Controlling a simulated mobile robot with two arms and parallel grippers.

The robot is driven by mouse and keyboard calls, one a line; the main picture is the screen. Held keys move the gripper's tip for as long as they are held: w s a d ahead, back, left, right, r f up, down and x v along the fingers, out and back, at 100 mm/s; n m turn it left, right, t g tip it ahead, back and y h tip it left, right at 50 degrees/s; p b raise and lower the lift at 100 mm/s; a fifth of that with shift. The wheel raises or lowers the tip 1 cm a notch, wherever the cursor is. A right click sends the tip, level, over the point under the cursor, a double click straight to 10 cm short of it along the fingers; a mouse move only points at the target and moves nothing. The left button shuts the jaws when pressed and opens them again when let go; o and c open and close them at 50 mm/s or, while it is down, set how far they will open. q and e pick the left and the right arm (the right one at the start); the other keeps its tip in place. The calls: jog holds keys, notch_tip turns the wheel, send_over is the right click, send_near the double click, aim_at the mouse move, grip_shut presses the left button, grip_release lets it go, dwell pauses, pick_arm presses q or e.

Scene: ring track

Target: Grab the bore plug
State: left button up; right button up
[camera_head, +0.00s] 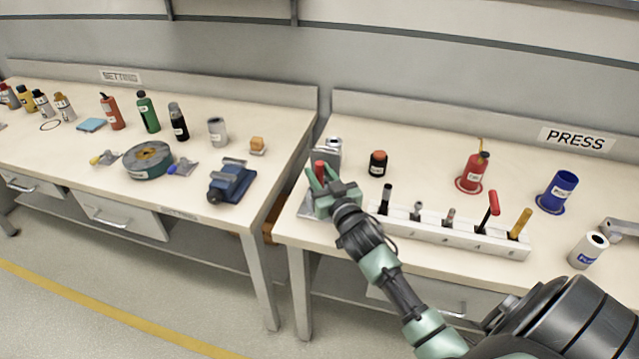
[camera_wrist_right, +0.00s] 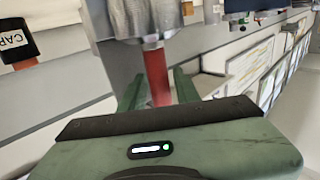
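A red cylindrical handle (camera_head: 320,167), which looks like the bore plug, is at the left end of the right bench. My right gripper (camera_head: 324,180) is at it, with one green finger on each side. In the right wrist view the red handle (camera_wrist_right: 157,78) stands between the fingertips (camera_wrist_right: 159,88), with narrow gaps that look clear on both sides. A grey metal part (camera_wrist_right: 150,18) adjoins its far end. The palm hides the handle's near end. My left gripper is not in view.
A white rack (camera_head: 455,236) with several upright tools lies along the front of the bench. A red bottle (camera_head: 474,173) and blue cylinder (camera_head: 558,191) stand farther right.

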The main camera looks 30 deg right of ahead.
grip_shut()
jog(key=shift+r, duration=0.15)
